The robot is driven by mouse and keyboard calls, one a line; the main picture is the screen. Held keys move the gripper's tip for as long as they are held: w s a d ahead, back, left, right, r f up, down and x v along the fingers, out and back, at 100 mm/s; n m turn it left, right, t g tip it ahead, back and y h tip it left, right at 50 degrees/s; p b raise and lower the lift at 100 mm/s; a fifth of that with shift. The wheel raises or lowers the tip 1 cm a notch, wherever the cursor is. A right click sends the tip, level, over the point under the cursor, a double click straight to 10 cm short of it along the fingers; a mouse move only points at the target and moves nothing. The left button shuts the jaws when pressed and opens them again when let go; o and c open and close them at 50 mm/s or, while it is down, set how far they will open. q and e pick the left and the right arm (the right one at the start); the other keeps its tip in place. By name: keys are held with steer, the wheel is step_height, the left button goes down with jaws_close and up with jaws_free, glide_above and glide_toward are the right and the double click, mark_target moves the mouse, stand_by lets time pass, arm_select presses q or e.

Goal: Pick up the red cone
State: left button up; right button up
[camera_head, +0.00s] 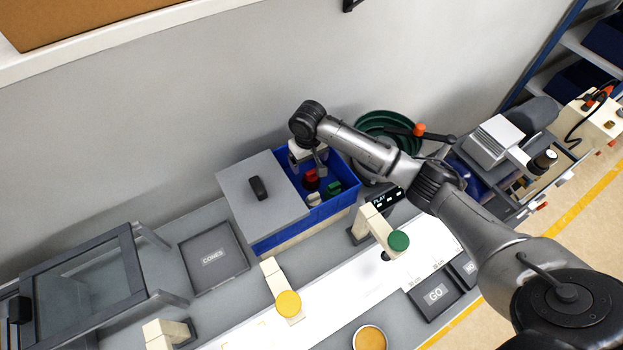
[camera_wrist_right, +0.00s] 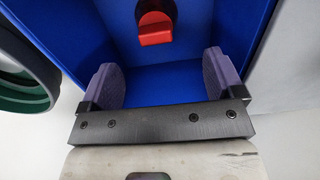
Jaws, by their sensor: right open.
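The red cone (camera_head: 311,179) is in the open part of the blue bin (camera_head: 333,208). In the right wrist view a red piece (camera_wrist_right: 156,28) with a darker round part shows against the blue bin floor, ahead of the fingers; I take it to be the cone. My right gripper (camera_head: 309,165) points down into the bin by the cone. In the right wrist view its purple-grey finger pads (camera_wrist_right: 163,78) stand wide apart with nothing between them. My left gripper is not in view.
A grey lid (camera_head: 238,205) with a dark handle covers the bin's left part. Green (camera_head: 334,188) and cream (camera_head: 314,199) pieces lie near the cone. A green bowl feeder (camera_head: 376,123) stands behind my right arm. A tray marked CONES (camera_head: 213,257) lies at left.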

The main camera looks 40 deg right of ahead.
mark_target(311, 171)
steer(key=shift+s+d+f, duration=0.1)
steer(key=shift+s+f, duration=0.05)
steer(key=shift+f, duration=1.95)
steer(key=shift+s+d+f, duration=0.1)
steer(key=shift+f, duration=1.95)
steer(key=shift+c, duration=0.2)
steer(key=c, duration=0.9)
steer(key=shift+r, duration=0.1)
steer(key=shift+c, duration=0.2)
